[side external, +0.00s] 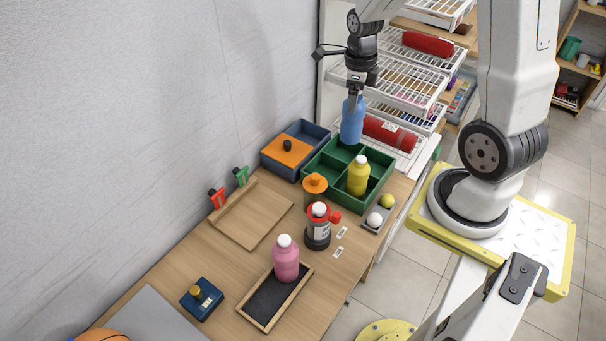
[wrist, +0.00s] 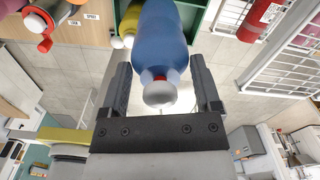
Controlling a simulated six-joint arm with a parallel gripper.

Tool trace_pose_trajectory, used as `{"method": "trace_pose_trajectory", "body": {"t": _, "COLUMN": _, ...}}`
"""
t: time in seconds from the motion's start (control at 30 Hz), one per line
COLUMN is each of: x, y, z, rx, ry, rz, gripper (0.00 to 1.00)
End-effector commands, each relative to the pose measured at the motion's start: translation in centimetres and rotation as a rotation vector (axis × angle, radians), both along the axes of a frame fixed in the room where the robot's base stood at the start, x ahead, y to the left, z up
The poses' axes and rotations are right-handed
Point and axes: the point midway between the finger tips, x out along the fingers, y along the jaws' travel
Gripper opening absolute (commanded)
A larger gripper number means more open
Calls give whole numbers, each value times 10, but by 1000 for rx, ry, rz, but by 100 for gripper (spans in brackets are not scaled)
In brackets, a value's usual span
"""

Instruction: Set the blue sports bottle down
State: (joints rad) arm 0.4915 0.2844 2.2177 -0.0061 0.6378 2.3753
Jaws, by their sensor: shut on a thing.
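The blue sports bottle (side external: 352,120) hangs upright below my gripper (side external: 356,90), which is shut on its neck end. Its base is over the far corner of the green divided crate (side external: 318,197); I cannot tell whether it touches the crate floor. In the wrist view the bottle (wrist: 160,40) lies between the two fingers of my gripper (wrist: 162,78), with its white and red cap toward the palm. The crate's green wall (wrist: 204,18) shows behind the bottle. A yellow bottle (side external: 358,176) stands in a near compartment of the crate.
White wire shelves (side external: 400,82) stand close behind. A pink bottle (side external: 286,260) stands nearer.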

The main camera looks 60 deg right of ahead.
Motion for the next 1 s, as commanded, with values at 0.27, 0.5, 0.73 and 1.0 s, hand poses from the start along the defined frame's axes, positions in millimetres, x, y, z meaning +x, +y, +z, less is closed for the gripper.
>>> {"method": "trace_pose_trajectory", "body": {"t": 0.27, "x": -37, "y": -38, "z": 0, "rx": -2, "ry": -2, "rz": -189, "gripper": 0}}
{"method": "trace_pose_trajectory", "body": {"t": 0.5, "x": -59, "y": -55, "z": -3, "rx": -1, "ry": 1, "rz": -290, "gripper": 0}}
{"method": "trace_pose_trajectory", "body": {"t": 0.73, "x": -58, "y": -53, "z": -33, "rx": 0, "ry": 1, "rz": -282, "gripper": 0}}
{"method": "trace_pose_trajectory", "body": {"t": 1.0, "x": -57, "y": -53, "z": -57, "rx": 0, "ry": 0, "rz": -281, "gripper": 0}}
